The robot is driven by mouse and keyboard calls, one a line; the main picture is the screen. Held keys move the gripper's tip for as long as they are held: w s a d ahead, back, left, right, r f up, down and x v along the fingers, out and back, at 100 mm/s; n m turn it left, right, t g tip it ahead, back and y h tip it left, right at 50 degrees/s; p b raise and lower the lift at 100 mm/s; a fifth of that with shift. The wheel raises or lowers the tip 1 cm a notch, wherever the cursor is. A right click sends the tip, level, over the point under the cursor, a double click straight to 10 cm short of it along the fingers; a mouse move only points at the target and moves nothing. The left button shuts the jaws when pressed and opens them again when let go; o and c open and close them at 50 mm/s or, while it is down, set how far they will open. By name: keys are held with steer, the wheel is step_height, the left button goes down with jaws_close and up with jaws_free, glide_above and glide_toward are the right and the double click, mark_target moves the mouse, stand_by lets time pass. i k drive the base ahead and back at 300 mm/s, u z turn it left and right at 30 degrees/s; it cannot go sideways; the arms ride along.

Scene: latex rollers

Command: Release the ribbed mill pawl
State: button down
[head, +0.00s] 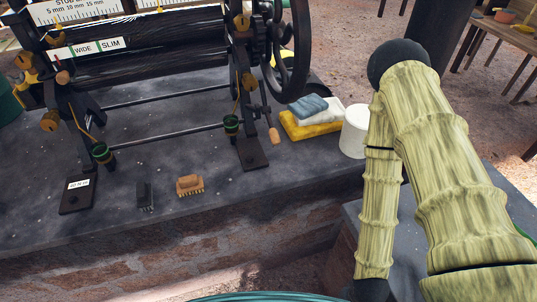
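A black roller mill (140,50) stands on the stone bench at the upper left, with a handwheel (292,50) on its right side. I cannot tell whether it is the ribbed mill; its roller surface is too dark to judge. A dark lever with a wooden handle (274,134) shows beside its right foot; I cannot tell whether this is the pawl. My arm is at the right, bent at a black joint, its thinner link running down to the bottom edge. My gripper is not in view.
Folded blue, white and yellow cloths (313,117) and a white tub (354,131) sit at the bench's right end. A wooden brush (190,185) and a dark brush-like piece (144,196) lie near the front edge. The stone bench (110,225) is otherwise clear in front.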

mark_target(266, 109)
steer(key=k, duration=0.35)
steer(key=z, duration=2.3)
steer(key=k, duration=1.3)
steer(key=u, duration=1.75)
steer(key=i, duration=0.5)
steer(key=z, duration=0.05)
